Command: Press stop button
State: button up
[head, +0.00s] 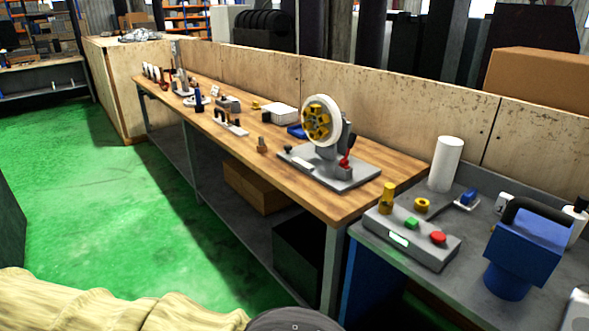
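A grey control box (428,252) sits at the left end of the grey bench at the right. On its top is a red button (438,237), the likely stop button, right of a green button (411,223). A yellow knob-like piece (386,198) stands at the box's left end. A small lit greenish panel (399,240) is on its front. No writing on the buttons can be read. Nothing covers the red button. My gripper is not in view.
A blue block-shaped device with a black handle (527,245) stands right of the box. A white cylinder (445,163) stands behind it. The wooden workbench (390,184) at left holds a wheel fixture (322,120) and several small tools. Green floor (90,200) is open at left.

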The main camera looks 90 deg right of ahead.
aim_at(437, 237)
jog(key=z, duration=3.55)
